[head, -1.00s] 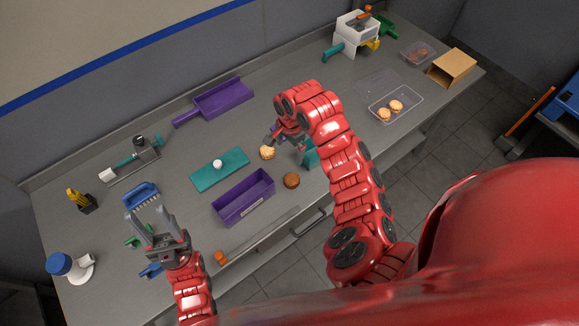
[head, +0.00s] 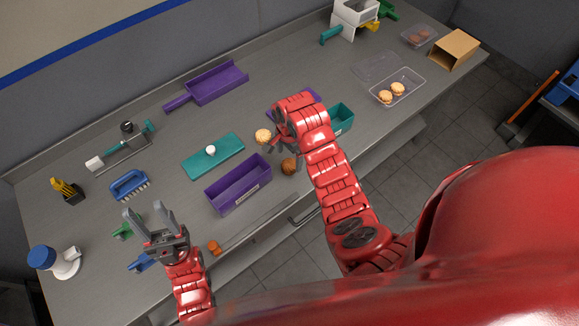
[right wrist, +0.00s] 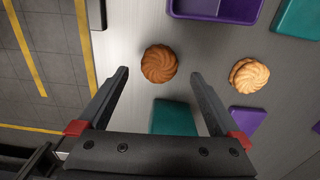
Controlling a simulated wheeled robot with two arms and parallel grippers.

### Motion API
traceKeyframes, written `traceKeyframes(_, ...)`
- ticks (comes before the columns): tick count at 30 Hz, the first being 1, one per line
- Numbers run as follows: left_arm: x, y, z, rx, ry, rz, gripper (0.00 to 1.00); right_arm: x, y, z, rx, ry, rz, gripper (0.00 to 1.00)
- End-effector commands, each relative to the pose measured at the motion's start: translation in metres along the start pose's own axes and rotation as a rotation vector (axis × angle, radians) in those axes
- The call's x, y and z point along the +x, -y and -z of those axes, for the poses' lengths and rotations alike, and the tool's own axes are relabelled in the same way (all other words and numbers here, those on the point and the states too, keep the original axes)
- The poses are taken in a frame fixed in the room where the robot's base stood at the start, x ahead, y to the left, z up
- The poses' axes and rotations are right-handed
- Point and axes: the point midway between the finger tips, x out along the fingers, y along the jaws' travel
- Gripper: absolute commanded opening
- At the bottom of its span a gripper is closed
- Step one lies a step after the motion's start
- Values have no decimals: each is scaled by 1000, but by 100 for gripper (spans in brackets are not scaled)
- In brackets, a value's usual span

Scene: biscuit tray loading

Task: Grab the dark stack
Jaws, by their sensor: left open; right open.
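The dark stack (head: 289,166) is a round brown swirled biscuit pile on the grey bench, right of the purple bin. In the right wrist view the dark stack (right wrist: 158,63) appears from above, just beyond and between the fingertips, seemingly untouched. My right gripper (right wrist: 160,76) is open and empty above the bench. A paler stack (head: 263,136) stands nearby; in the wrist view this paler stack (right wrist: 248,75) lies right of the fingers. My left gripper (head: 148,214) is open and empty over the bench's left front part.
The purple bin (head: 237,186) and teal board (head: 213,156) lie left of the dark stack. A teal container (head: 341,118) stands behind my right arm. A clear tray (head: 408,84) holds pale biscuits. A blue brush (head: 129,185) lies on the left.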

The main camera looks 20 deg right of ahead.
Motion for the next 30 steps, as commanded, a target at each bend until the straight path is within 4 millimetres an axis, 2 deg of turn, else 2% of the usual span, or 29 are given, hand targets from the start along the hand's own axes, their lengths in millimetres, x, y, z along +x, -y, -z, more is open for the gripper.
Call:
traceKeyframes(1, 9, 0, 2, 0, 0, 0, 50, 2, -2, -1, -1, 2, -8, 100)
traceKeyframes(5, 21, 1, 4, 0, 0, 0, 50, 16, -2, 0, 0, 2, -7, 100)
traceKeyframes(12, 26, 1, 4, 0, 0, 0, 50, 39, -1, 1, 0, 0, -2, 100)
traceKeyframes(21, 26, 1, 4, 0, 0, 0, 50, 43, -1, 1, -1, 0, 0, 100)
traceKeyframes(27, 26, 1, 4, 0, 0, 0, 50, 43, -1, 1, -1, 0, 0, 64)
traceKeyframes(30, 26, 1, 4, 0, 0, 0, 50, 43, -1, 1, -1, 0, 0, 50)
